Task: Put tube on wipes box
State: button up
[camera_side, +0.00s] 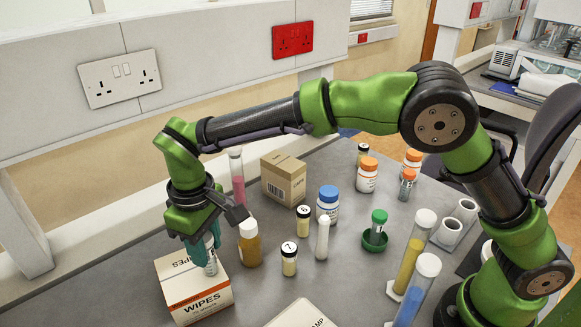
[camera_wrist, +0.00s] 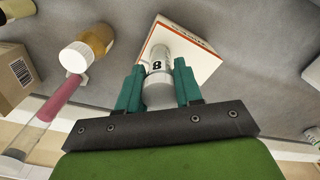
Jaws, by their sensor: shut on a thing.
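The wipes box (camera_side: 198,299) is a white carton with an orange stripe and the word WIPES, at the front left of the table. My gripper (camera_side: 205,250) points down over it, with its teal fingers shut on a small pale tube (camera_side: 211,265). In the wrist view the tube (camera_wrist: 158,66) sits between the two fingers (camera_wrist: 158,90) and shows a black 8 on its label. The wipes box (camera_wrist: 205,64) lies behind it there. The tube's lower end is over the box top; I cannot tell whether it touches.
An amber bottle (camera_side: 249,248) with a white cap stands close right of my gripper. A pink tube (camera_side: 237,182) and a cardboard box (camera_side: 284,180) stand behind.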

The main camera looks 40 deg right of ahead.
jog(key=o, duration=1)
notch_tip(320, 180, up, 12)
jog(key=shift+f, duration=0.25)
jog(key=s+d+r+m+t+y, duration=0.1)
jog(key=s+d+r+m+t, duration=0.15)
jog(key=d, duration=0.65)
jog(key=s+d+r+m+t+y, duration=0.1)
jog(key=s+d+r+m, duration=0.2)
jog(key=d, duration=0.7)
jog(key=s+d+f+m+t, duration=0.3)
jog(key=s+d, duration=0.5)
jog(key=s, duration=0.3)
notch_tip(320, 180, down, 3)
jog(key=shift+s+d+r+m+t, duration=0.2)
jog(key=shift+d+m+t, duration=0.15)
jog(key=shift+m, duration=0.1)
